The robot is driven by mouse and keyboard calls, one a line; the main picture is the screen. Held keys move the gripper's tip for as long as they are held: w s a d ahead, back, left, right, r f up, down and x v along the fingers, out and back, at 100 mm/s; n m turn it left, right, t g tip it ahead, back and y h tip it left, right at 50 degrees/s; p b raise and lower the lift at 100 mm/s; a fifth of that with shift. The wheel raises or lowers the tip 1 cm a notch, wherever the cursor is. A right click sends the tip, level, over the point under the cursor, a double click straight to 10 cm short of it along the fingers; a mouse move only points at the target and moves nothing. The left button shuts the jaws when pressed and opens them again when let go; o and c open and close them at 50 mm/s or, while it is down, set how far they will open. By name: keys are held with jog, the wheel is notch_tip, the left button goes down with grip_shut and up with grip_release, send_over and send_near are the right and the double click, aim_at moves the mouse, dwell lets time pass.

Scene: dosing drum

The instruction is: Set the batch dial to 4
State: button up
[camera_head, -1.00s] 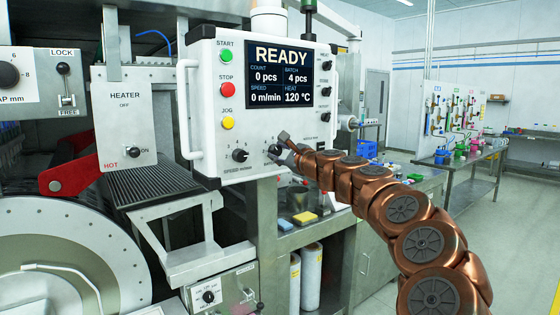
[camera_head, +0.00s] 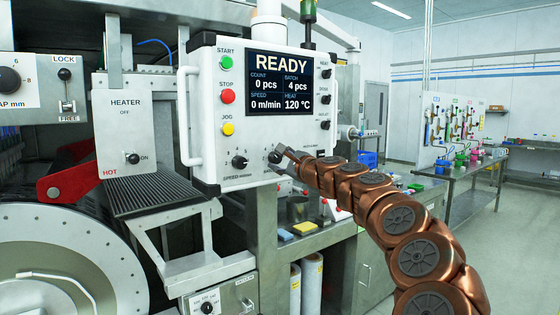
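The batch dial (camera_head: 275,157) is a dark knob at the bottom of the white control panel (camera_head: 208,130), right of the speed dial (camera_head: 239,162). The panel's screen (camera_head: 281,81) reads READY, count 0 pcs, batch 4 pcs, speed 0 m/min and heat 120 °C. My gripper (camera_head: 284,155) is at the batch dial's right side, reaching in from the right, and covers part of its scale. I cannot tell whether the fingers touch the dial or how far apart they are.
Start (camera_head: 226,63), stop (camera_head: 228,96) and jog (camera_head: 228,130) buttons line the panel's left side. A vertical handle (camera_head: 187,116) stands left of them. The heater box (camera_head: 125,128) is farther left. A steel bench (camera_head: 345,226) with small items lies below my arm.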

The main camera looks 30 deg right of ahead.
jog(key=shift+o, duration=1.2)
jog(key=shift+s, duration=0.15)
jog(key=s+d, duration=0.1)
jog(key=s, duration=1)
jog(key=shift+s+d+f, duration=0.2)
jog(key=shift+s+d, duration=0.05)
jog(key=shift+s, duration=0.1)
